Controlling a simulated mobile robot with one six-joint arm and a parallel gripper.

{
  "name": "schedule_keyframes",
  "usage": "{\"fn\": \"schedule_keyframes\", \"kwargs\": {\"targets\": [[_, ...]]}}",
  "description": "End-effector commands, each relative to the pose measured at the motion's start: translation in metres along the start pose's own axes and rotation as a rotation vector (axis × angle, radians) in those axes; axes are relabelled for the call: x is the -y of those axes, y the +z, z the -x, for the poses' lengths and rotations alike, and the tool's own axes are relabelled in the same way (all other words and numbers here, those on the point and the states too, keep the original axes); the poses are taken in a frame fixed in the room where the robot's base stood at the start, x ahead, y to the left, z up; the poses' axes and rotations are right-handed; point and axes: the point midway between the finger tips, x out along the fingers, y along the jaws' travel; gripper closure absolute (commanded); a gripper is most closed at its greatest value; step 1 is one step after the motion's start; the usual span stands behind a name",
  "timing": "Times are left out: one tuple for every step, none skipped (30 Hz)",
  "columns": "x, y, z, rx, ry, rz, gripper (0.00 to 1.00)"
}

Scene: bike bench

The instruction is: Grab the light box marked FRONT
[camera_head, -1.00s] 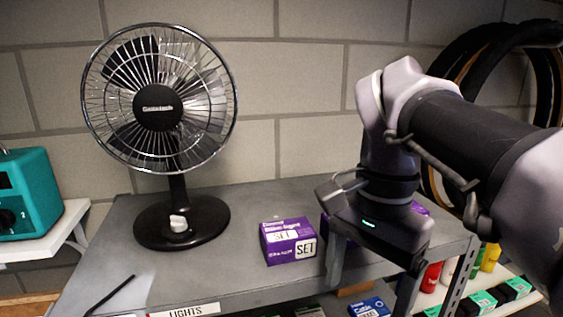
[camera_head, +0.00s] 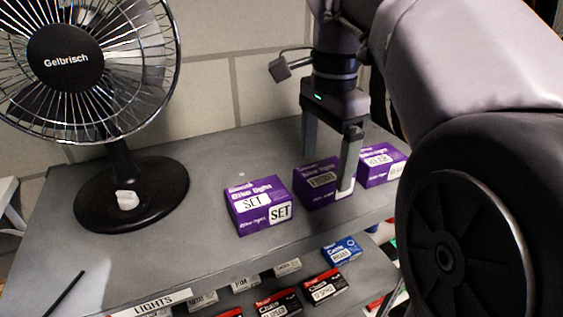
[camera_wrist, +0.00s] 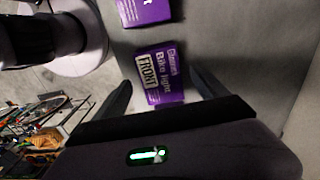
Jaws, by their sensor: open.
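The purple light box marked FRONT (camera_head: 316,192) stands on the grey shelf top, in the middle of a row of three purple boxes. My gripper (camera_head: 328,170) is open, pointing down over it. One finger is behind the box and the other is in front of its right part, covering some of that face. In the wrist view the FRONT label shows clearly on the box (camera_wrist: 160,75), which lies between the two spread fingers (camera_wrist: 162,82). I cannot tell whether the fingers touch it.
The SET box (camera_head: 245,216) stands close to the left, and another purple box (camera_head: 375,173), seemingly marked REAR, to the right. A black fan (camera_head: 110,195) stands farther left. Small boxes, one blue (camera_head: 341,250), sit on the shelf below a LIGHTS label (camera_head: 152,303).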

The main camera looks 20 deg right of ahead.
Motion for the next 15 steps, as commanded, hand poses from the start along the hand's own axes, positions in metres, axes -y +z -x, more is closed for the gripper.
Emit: {"fn": "schedule_keyframes", "kwargs": {"targets": [[-0.001, -0.001, -0.012, 0.002, 0.002, -0.001, 0.16], [-0.001, -0.002, -0.018, 0.001, 0.002, 0.001, 0.16], [-0.001, -0.001, -0.024, 0.001, 0.001, 0.0, 0.16], [-0.001, -0.001, -0.028, 0.001, 0.001, 0.0, 0.16], [-0.001, -0.001, -0.03, 0.001, 0.001, 0.001, 0.16], [-0.001, -0.002, -0.032, 0.0, 0.0, 0.001, 0.16], [-0.001, -0.002, -0.032, 0.0, 0.0, 0.0, 0.16], [-0.001, -0.002, -0.032, 0.0, -0.001, 0.0, 0.16], [-0.001, -0.002, -0.031, 0.0, -0.001, 0.0, 0.16], [-0.001, -0.002, -0.031, 0.0, -0.001, 0.0, 0.16], [-0.001, -0.002, -0.031, 0.0, -0.001, 0.0, 0.16], [-0.001, -0.002, -0.031, 0.0, -0.001, 0.0, 0.18], [-0.001, -0.002, -0.031, 0.0, -0.001, 0.0, 0.24], [-0.001, -0.002, -0.031, 0.0, -0.001, 0.0, 0.3], [-0.001, -0.002, -0.031, 0.0, -0.001, 0.0, 0.38]]}}
